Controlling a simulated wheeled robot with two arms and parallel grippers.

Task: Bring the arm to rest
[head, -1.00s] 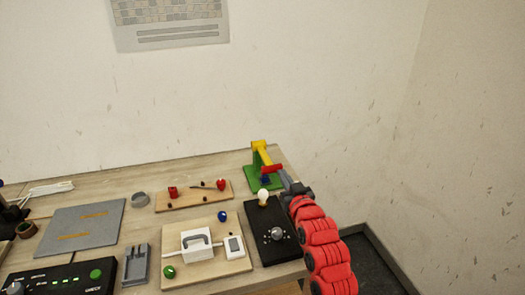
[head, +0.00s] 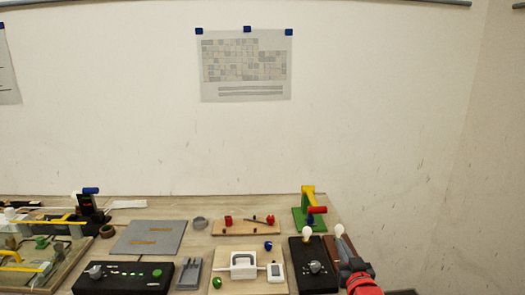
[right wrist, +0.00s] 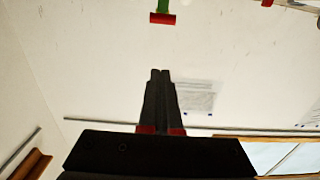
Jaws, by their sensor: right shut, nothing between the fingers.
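The red handle also shows in the right wrist view (right wrist: 162,18), beyond the fingertips. My left gripper is not in view.
A wooden board with a white switch (head: 243,262), a black control box with a green button (head: 125,276) and a grey mat (head: 150,237) lie on the table to the left. A sheet (head: 246,68) hangs on the wall. The space right of the table looks clear.

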